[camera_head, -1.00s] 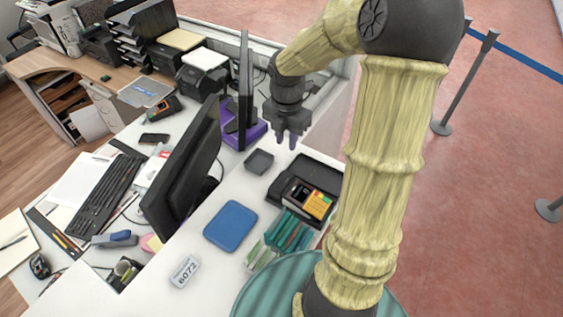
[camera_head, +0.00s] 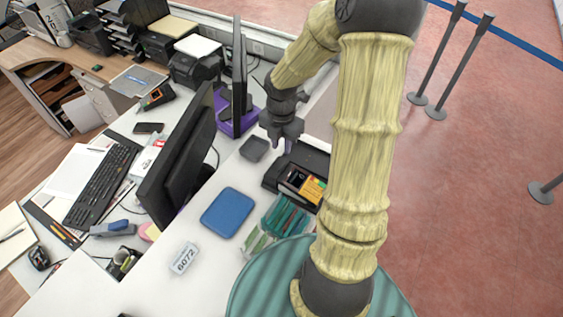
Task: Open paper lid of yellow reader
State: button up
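The yellow reader (camera_head: 313,190), yellow-orange with a black part on its left, sits at the front of a black tray (camera_head: 313,158) on the white counter. My arm partly hides the tray's right side. Whether the reader's paper lid is open or shut is too small to tell. My gripper (camera_head: 281,147) points down above the tray's back left corner, behind and left of the reader and apart from it. Its two dark fingers look apart, with nothing visible between them.
A small dark dish (camera_head: 254,148) lies left of my gripper. Teal packets (camera_head: 284,217) stand in front of the reader. A blue pad (camera_head: 228,212) and a number sign (camera_head: 184,258) lie left. Monitors (camera_head: 181,160) stand farther left.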

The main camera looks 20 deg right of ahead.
aim_at(281, 167)
notch_tip(281, 167, down, 9)
jog(key=shift+f, duration=0.15)
jog(key=shift+c, duration=0.4)
